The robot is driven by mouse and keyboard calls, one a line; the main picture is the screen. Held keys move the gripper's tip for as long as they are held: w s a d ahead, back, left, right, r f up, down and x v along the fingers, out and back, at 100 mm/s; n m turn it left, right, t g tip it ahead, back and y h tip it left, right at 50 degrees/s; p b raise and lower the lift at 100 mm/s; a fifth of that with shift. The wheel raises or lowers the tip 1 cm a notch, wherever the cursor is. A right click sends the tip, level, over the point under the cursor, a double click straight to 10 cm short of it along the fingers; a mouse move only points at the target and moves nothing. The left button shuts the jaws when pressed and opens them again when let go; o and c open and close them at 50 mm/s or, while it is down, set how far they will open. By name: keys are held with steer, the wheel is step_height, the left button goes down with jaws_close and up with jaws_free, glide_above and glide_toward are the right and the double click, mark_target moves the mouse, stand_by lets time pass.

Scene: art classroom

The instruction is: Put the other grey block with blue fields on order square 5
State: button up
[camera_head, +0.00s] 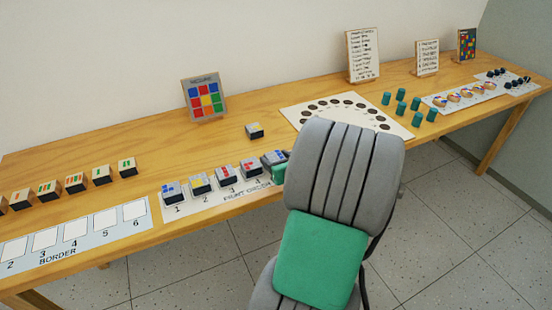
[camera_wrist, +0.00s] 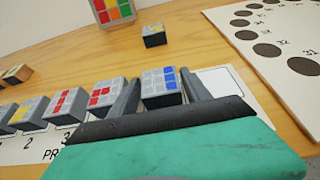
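A grey block with blue fields (camera_wrist: 160,84) is between the two fingers of my gripper (camera_wrist: 160,82) in the wrist view. Contact with both fingers is not clear. In the head view the block (camera_head: 272,157) is at the place right of square 4 on the print order strip (camera_head: 232,198); its underside is hidden. Another grey block with blue fields (camera_head: 172,191) stands on square 1. A yellow-marked block (camera_head: 199,183) is on square 2, and red-marked blocks (camera_head: 226,176) and (camera_head: 251,170) are on 3 and 4.
A loose block (camera_head: 254,131) lies behind the strip, near the colour picture (camera_head: 204,100). A white board with dark discs (camera_head: 300,115) lies to the right. An empty white square (camera_wrist: 222,82) is right of my gripper.

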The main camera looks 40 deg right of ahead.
steer(key=shift+s+r, duration=0.15)
steer(key=shift+r, duration=0.15)
steer(key=p+v, duration=0.2)
steer(key=v, duration=0.9)
steer(key=shift+s+a, duration=0.15)
steer(key=shift+s, duration=0.15)
